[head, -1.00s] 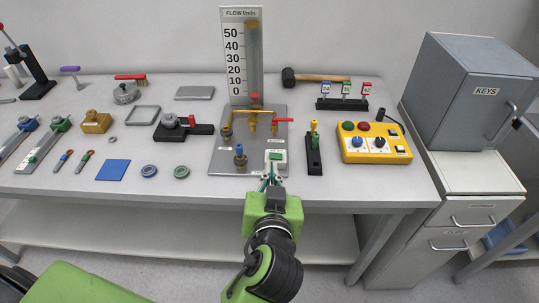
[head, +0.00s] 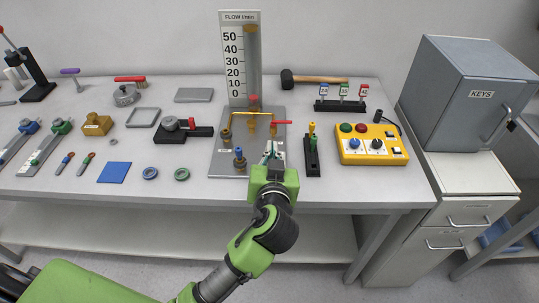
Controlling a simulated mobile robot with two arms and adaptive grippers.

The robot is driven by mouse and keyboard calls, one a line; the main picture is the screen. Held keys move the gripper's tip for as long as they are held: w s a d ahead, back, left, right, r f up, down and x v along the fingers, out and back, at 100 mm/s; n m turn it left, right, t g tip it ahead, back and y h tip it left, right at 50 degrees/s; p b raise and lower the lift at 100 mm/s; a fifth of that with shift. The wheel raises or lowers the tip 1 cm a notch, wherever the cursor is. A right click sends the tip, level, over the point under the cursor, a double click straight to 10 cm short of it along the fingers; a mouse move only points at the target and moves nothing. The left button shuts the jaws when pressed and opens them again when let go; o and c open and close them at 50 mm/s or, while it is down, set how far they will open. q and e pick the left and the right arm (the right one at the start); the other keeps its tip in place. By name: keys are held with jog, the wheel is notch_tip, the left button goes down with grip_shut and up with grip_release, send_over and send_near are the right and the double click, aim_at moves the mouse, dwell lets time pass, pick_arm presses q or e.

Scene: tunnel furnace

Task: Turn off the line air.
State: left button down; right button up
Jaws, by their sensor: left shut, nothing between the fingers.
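A grey panel (head: 219,160) on the bench carries brass pipework (head: 252,114) and several valve fittings. A red lever handle (head: 283,122) on the right brass fitting points right. A blue-topped fitting (head: 239,155) stands at the panel's front. A flow gauge (head: 236,62) rises behind it, its red float (head: 253,98) near the 0 mark. My left gripper (head: 271,148) is shut and empty, over the panel's front right, just in front of the red-handled fitting. It partly hides a white and green piece (head: 280,155). I cannot tell whether its tips touch anything. My right gripper is out of view.
A black stand with yellow and green parts (head: 312,150) is close right of my gripper. Beyond it is a yellow control box (head: 370,146). A hammer (head: 312,78) and colored tags (head: 343,98) are behind. Left are rings, a blue square (head: 114,171) and clamps.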

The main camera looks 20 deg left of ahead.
pick_arm(q)
jog(key=f, duration=0.2)
jog(key=w+f, duration=0.1)
jog(key=shift+a+f, duration=0.15)
jog(key=shift+a, duration=0.2)
jog(key=shift+f, duration=0.55)
